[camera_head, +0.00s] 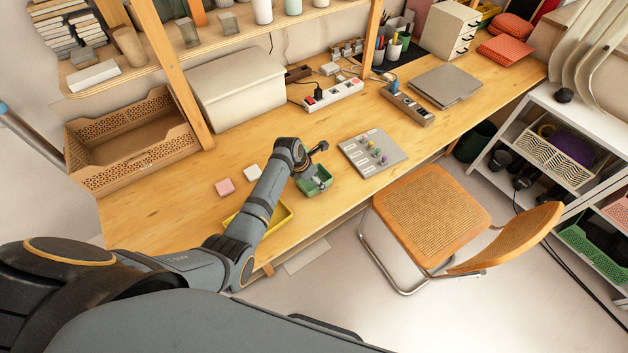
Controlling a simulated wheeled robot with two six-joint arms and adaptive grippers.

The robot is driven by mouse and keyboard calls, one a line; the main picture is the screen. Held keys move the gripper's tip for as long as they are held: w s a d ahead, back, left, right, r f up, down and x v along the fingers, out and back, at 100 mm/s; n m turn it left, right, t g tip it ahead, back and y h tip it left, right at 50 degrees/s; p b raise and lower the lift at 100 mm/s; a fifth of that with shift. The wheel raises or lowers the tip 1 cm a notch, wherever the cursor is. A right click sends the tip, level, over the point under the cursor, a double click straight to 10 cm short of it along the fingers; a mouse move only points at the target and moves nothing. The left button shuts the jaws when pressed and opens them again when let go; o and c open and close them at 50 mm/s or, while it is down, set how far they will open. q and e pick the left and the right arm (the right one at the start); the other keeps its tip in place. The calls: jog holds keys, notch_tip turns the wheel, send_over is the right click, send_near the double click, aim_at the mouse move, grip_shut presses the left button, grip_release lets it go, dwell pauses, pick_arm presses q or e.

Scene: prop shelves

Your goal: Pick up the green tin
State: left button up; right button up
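The green tin (316,183) is a small, open-topped green box on the wooden desk, near its front edge. My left arm reaches in from the lower left, and my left gripper (312,164) is at the tin's upper left side, partly over it. The fingers are small and dark here, so I cannot tell whether they are open or shut, or whether they touch the tin. Part of the tin is hidden by the gripper. My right gripper is not in view.
A yellow tray (284,217) lies partly behind my forearm. Pink (225,187) and white (252,172) blocks are left of the arm. A grey board with coloured pieces (360,163) is right of the tin. A cane chair (425,205) stands at the desk's front.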

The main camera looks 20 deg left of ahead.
pick_arm(q)
notch_tip(320, 180, up, 3)
jog(key=shift+w+r, duration=0.1)
jog(key=s+a+r+b, duration=0.1)
jog(key=s+a+r, duration=0.1)
jog(key=s+r, duration=0.8)
jog(key=s, duration=0.4)
jog(key=shift+a+r, duration=0.15)
